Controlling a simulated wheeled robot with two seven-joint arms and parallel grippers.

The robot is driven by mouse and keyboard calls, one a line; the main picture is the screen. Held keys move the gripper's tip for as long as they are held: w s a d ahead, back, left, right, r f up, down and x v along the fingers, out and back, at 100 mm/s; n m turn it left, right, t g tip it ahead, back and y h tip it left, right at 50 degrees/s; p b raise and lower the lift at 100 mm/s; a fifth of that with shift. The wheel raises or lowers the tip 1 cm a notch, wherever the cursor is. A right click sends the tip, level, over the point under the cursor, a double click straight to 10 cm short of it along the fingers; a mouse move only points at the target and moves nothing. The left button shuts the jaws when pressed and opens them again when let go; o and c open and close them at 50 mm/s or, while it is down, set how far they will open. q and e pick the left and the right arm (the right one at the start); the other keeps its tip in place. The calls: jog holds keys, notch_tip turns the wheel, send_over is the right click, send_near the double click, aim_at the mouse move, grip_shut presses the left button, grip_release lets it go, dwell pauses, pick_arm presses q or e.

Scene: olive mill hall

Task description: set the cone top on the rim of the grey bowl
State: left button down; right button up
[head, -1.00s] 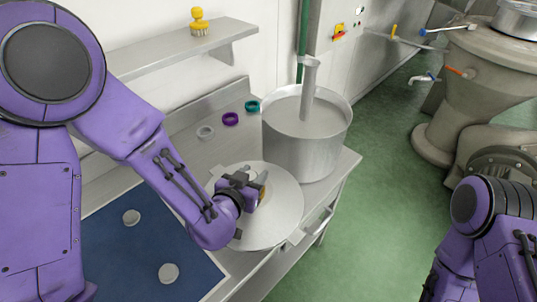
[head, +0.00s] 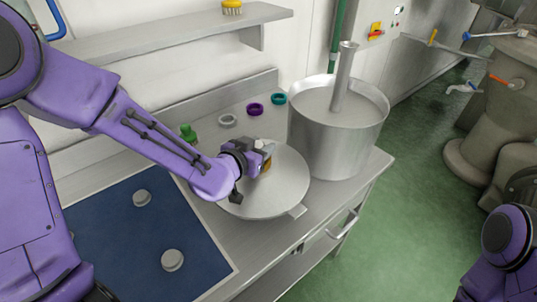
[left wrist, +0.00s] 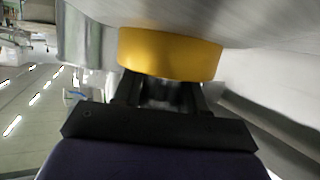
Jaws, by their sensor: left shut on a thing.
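The cone top is a broad, shallow grey metal disc (head: 285,185) with a yellow knob (head: 267,165), on or just above the steel bench. My left gripper (head: 264,155) is shut on the knob. The left wrist view shows the yellow knob (left wrist: 170,53) between the fingers, close against the grey underlying surface (left wrist: 235,18). A flat grey tab (head: 298,211) sticks out at the disc's front right edge. I cannot tell whether it belongs to the cone top or to a grey bowl hidden beneath. My right gripper is out of view.
A tall open grey pot (head: 335,145) with a slanted rod stands close right of the disc. Grey (head: 228,120), purple (head: 254,109) and teal (head: 279,99) rings lie behind. A blue mat (head: 130,240) with two grey discs lies left. A shelf (head: 170,35) overhangs the back.

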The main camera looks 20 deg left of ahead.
pick_arm(q)
jog(key=w+a+f, duration=0.1)
jog(key=f, duration=0.1)
jog(key=w+a+f, duration=0.1)
jog(key=a, duration=0.1)
jog(key=w+a+f, duration=0.1)
jog(key=f, duration=0.1)
jog(key=shift+w+a+f+p, duration=0.2)
jog(key=shift+w+f+p, duration=0.1)
jog(key=shift+w+f, duration=0.1)
jog(key=f, duration=0.1)
jog(key=f+p, duration=0.1)
jog(key=shift+a+f, duration=0.2)
jog(key=shift+f, duration=0.1)
jog(key=shift+w+f, duration=0.15)
jog(key=shift+f, duration=0.35)
jog(key=c, duration=0.6)
grip_release()
jog(key=shift+f, duration=0.1)
jog(key=shift+c, duration=0.2)
